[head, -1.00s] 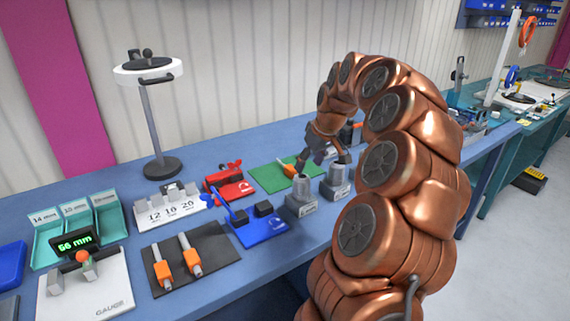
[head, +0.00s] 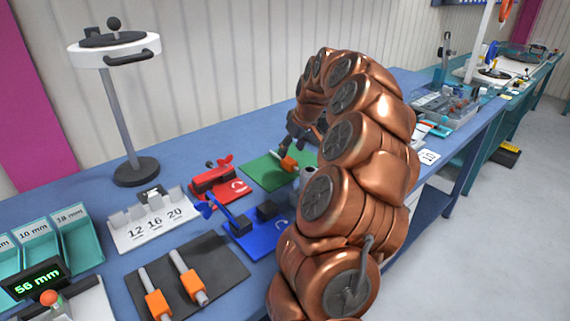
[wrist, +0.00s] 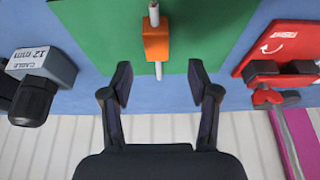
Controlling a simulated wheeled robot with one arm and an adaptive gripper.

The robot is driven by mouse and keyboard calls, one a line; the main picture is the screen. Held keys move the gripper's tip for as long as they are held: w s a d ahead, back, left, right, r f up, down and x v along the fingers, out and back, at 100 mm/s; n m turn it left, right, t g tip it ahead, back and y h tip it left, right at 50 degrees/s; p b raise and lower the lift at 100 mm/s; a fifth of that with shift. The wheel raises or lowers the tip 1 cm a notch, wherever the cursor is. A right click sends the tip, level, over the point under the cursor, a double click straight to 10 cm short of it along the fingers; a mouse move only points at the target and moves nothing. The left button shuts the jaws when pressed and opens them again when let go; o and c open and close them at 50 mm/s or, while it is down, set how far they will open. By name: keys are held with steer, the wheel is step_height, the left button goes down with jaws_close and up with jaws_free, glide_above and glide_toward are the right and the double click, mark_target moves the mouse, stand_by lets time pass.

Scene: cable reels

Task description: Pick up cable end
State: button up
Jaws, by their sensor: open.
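A cable end with an orange block on a thin grey rod (wrist: 156,38) lies on the green mat (wrist: 100,28); it also shows in the head view (head: 288,163). My gripper (wrist: 159,80) is open and empty. In the wrist view its fingertips are apart, just below the orange block and roughly in line with its two sides, not touching it. In the head view, my gripper is close behind the cable end and partly hidden by my arm. Two more orange cable ends, one on the left (head: 157,303) and one on the right (head: 190,284), lie on the dark mat (head: 228,262).
A red fixture (wrist: 288,48) stands beside the green mat and a grey 12 mm block (wrist: 42,68) on its other side. A blue fixture (head: 255,232), a numbered white holder (head: 150,222) and a lamp-like stand (head: 135,172) share the blue bench.

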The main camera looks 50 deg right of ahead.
mark_target(289, 160)
steer(key=shift+s+p+x, duration=0.1)
steer(key=shift+p+x, duration=0.35)
steer(key=shift+x, duration=1)
steer(key=shift+s+p+x, duration=0.15)
steer(key=shift+p+x, duration=0.25)
steer(key=shift+x, duration=1.1)
steer(key=shift+d, duration=0.15)
steer(key=shift+c, duration=0.4)
jaws_close()
